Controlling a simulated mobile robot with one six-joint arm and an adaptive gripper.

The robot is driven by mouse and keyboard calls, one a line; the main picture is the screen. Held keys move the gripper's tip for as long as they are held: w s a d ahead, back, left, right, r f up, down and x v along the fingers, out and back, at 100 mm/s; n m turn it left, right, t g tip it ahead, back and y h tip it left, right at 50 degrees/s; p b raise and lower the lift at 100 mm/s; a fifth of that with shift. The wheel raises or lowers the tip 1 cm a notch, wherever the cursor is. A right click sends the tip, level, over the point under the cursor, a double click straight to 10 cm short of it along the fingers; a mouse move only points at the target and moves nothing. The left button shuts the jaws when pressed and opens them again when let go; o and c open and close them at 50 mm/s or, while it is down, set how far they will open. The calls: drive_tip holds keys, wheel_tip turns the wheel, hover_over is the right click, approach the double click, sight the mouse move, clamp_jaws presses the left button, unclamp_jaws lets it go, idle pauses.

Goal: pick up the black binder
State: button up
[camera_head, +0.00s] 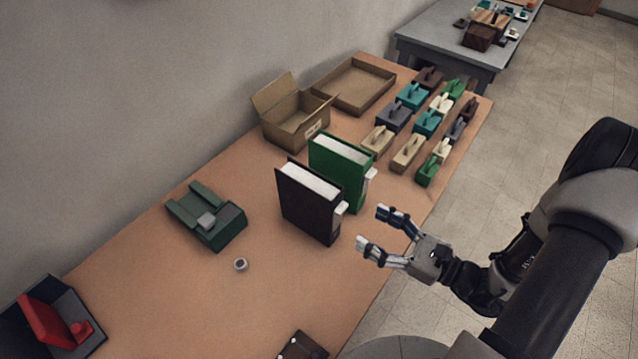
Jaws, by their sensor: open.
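The black binder (306,208) stands upright on the tan table, its white page block showing along the top and a pale tab on its right edge. A green binder (341,163) stands upright just behind it, with a narrow gap or contact that I cannot tell apart. My gripper (370,227) is open and empty. It is to the right of the black binder, near the table's right edge, with its two fingers pointing left toward the binder. No finger appears to touch the binder.
A green device (206,217) and a small round white item (240,264) lie to the left. An open cardboard box (291,115) and a shallow tray (352,88) stand behind. Several coloured blocks with handles (409,150) fill the far right. The front middle of the table (190,300) is clear.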

sight(336, 205)
drive_tip(key=shift+m, duration=0.3)
drive_tip(key=x, duration=0.3)
drive_tip(key=b+x, duration=0.1)
drive_tip(key=x, duration=0.3)
drive_tip(key=w+b+x, duration=0.1)
drive_tip(key=x, duration=0.3)
drive_tip(key=shift+d+f, duration=0.15)
drive_tip(key=shift+f, duration=0.2)
drive_tip(key=shift+w+d+r+b+x, duration=0.15)
drive_tip(key=shift+b+x, duration=0.15)
drive_tip(key=shift+x, duration=0.7)
drive_tip(key=shift+w+d+r+b+x, duration=0.15)
drive_tip(key=shift+b+x, duration=0.1)
drive_tip(key=shift+x, duration=0.7)
drive_tip(key=shift+w+b+x, duration=0.15)
drive_tip(key=shift+b+x, duration=0.15)
drive_tip(key=shift+x, duration=0.7)
drive_tip(key=shift+c, duration=0.2)
clamp_jaws()
